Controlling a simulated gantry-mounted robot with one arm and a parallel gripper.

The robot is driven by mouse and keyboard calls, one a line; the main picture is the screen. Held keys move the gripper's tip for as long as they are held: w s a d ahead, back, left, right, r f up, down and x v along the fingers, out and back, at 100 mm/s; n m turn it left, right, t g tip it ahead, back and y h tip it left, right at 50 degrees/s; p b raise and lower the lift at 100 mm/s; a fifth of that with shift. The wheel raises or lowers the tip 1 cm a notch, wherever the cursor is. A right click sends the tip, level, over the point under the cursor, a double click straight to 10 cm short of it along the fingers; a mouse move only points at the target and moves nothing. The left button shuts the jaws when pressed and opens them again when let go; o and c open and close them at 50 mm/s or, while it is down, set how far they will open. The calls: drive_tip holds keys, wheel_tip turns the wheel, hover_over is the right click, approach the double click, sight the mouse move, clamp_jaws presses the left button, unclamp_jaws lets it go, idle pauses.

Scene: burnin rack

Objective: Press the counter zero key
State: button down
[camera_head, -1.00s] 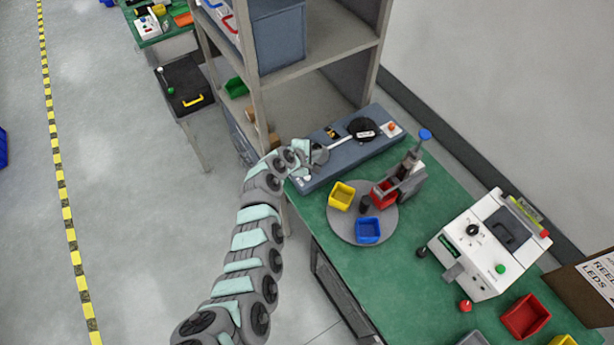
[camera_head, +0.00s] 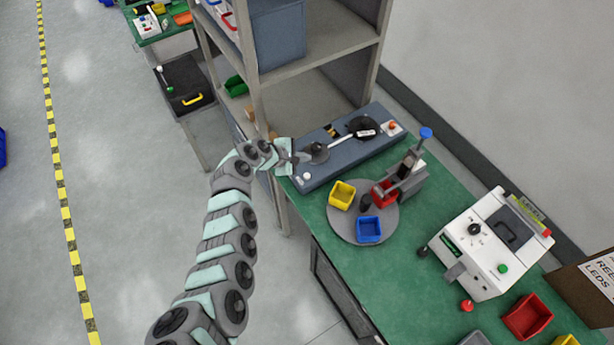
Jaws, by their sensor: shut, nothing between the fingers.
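A long blue-grey device (camera_head: 345,163) lies along the back left edge of the green bench. It carries a dark disc (camera_head: 317,152) at its left, a black reel (camera_head: 360,126) with a white label at its right, and a pale strip between them. A small white round button (camera_head: 306,176) sits at its near left end and an orange-red button (camera_head: 392,127) on a white patch at its far right end. I cannot tell which is the counter zero key. My gripper (camera_head: 303,157) is shut and empty, just left of the dark disc. Its fingertips are small; contact is unclear.
A grey turntable (camera_head: 340,226) with yellow, blue and red bins stands in front of the device. A small press (camera_head: 405,175) with a blue knob rises at its back right. A shelf post (camera_head: 259,110) stands close behind my wrist. A white machine (camera_head: 480,250) is farther right.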

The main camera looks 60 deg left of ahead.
sight(305, 177)
wheel_tip(305, 177, down, 8)
drive_tip(key=b, duration=0.6)
drive_tip(key=shift+r, duration=0.2)
drive_tip(key=shift+f, duration=0.1)
idle(1.4)
drive_tip(key=shift+f+b, duration=0.35)
drive_tip(key=shift+f+b, duration=0.4)
drive_tip(key=shift+f, duration=0.05)
idle(0.5)
drive_tip(key=shift+r, duration=0.1)
drive_tip(key=shift+r+p, duration=0.85)
wheel_tip(305, 177, up, 5)
drive_tip(key=p, duration=0.4)
drive_tip(key=shift+p, duration=0.35)
